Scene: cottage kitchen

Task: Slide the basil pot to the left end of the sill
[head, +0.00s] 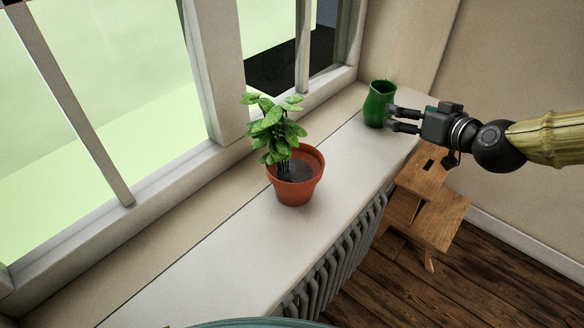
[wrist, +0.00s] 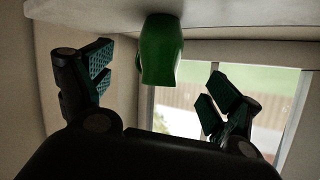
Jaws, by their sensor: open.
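The basil pot (head: 296,184) is a terracotta pot with a leafy green plant. It stands upright on the middle of the white window sill (head: 225,262) in the head view. My gripper (head: 390,119) is at the right end of the sill, well to the right of the basil pot and apart from it. Its fingers are open and point left, close to a green jug (head: 378,104). In the wrist view my gripper (wrist: 155,95) shows its fingers spread wide, with the green jug (wrist: 160,50) ahead between them. I cannot tell whether a finger touches the jug.
The sill left of the basil pot is clear. The window frame (head: 215,75) runs along the sill's back. A radiator (head: 335,262) is under the front edge. A wooden step stool (head: 440,212) stands on the floor at the right. A teal rounded edge (head: 262,323) shows at the bottom.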

